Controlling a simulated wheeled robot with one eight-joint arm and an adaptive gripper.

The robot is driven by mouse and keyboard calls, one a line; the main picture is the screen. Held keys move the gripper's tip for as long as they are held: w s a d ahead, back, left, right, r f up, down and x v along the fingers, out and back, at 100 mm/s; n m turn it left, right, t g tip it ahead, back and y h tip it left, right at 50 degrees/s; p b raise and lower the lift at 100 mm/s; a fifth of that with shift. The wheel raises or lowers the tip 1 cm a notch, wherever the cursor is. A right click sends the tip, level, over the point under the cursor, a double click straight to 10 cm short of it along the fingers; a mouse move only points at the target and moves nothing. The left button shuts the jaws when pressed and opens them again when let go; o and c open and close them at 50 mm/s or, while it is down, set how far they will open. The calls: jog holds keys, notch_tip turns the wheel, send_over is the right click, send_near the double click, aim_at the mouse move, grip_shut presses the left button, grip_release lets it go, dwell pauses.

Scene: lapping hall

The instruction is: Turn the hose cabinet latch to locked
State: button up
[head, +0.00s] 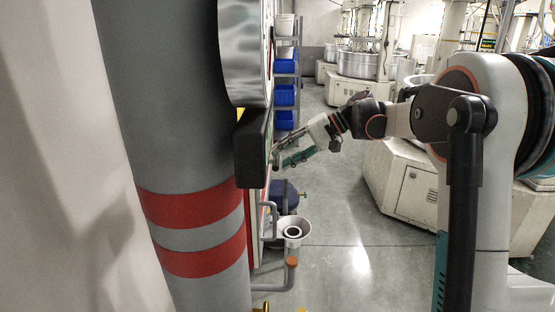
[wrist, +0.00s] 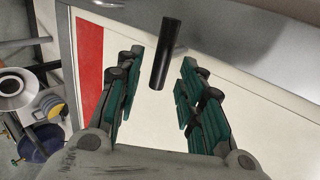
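In the wrist view a short black rod-like latch handle (wrist: 164,55) stands out from a cream cabinet panel (wrist: 230,75) with a red stripe. My gripper (wrist: 158,90) is open, with its two green-padded fingers on either side of the handle. Neither finger visibly touches it. In the head view my gripper (head: 281,157) reaches in from the right towards the wall side, and its fingers are apart. The handle is hidden there. Whether the latch is locked cannot be told.
A grey column with red bands (head: 200,215) fills the left. A black box-like part (head: 253,148) juts out near my gripper. Blue bins (head: 285,95) sit on a rack behind. A white funnel-like vessel (head: 293,230) stands low by the wall. The floor (head: 345,225) is clear.

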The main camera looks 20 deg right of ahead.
jog(key=v, duration=0.8)
jog(key=shift+s+d, duration=0.15)
jog(key=shift+d, duration=0.05)
jog(key=shift+d+r, duration=0.1)
jog(key=shift+r, duration=0.05)
